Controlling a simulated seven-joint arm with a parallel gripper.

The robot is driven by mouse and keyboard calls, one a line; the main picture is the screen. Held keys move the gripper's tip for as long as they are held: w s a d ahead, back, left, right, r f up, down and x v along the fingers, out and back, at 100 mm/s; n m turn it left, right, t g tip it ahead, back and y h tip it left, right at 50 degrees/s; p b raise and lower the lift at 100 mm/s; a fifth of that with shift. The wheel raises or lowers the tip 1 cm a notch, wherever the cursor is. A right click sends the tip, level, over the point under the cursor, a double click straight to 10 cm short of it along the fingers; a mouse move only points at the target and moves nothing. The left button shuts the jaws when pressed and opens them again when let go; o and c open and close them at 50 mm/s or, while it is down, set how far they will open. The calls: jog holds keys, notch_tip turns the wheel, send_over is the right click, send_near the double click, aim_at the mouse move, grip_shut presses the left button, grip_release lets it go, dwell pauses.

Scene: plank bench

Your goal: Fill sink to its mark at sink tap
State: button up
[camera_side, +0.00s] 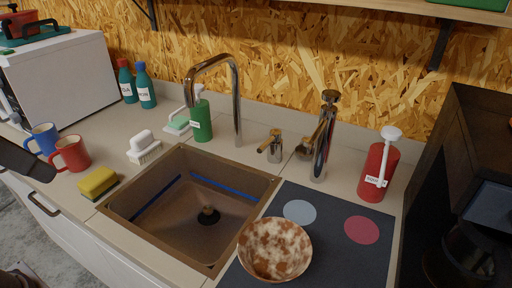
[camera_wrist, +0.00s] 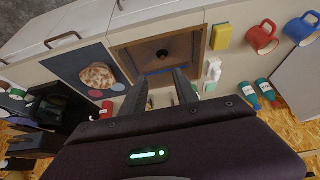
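The sink (camera_side: 150,215) is a brown-rimmed basin with a blue mark line (camera_side: 225,187) around its inner walls. A dark drain with a small brownish piece (camera_side: 208,214) shows on its floor; I see no clear water surface. The chrome sink tap (camera_side: 237,100) arches over the back edge, with a brass-coloured lever (camera_side: 270,144) on a short post to its right. I see no stream from the spout. My gripper (camera_wrist: 160,80) shows in the wrist view with its two dark fingers apart and nothing between them. The sink (camera_wrist: 122,57) lies beyond the fingertips, which partly hide the tap area.
A second chrome fixture (camera_side: 322,140) stands right of the lever, near a red pump bottle (camera_side: 378,172). A mottled bowl (camera_side: 274,250) sits on a dark mat (camera_side: 300,188). A yellow sponge (camera_side: 98,182), white brush (camera_side: 144,148), green bottle (camera_side: 201,122) and mugs (camera_side: 72,154) stand around the sink.

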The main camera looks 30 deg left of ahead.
jog(key=w+d+r+m+t+h, duration=0.1)
jog(key=w+d+r+t, duration=0.15)
jog(key=w, duration=0.85)
jog(key=w+d+r+m+t+h, duration=0.15)
jog(key=w+d, duration=0.25)
jog(key=w, duration=0.7)
jog(key=t+y, duration=0.2)
jog(key=t, duration=0.6)
send_over(258, 152)
notch_tip(258, 152, down, 6)
notch_tip(258, 152, down, 18)
jog(key=shift+f, duration=0.1)
jog(key=shift+w+f, duration=0.2)
jog(key=shift+f, duration=0.1)
jog(key=w, duration=0.7)
jog(key=shift+s, duration=0.1)
grip_shut()
jog(key=shift+d, duration=0.1)
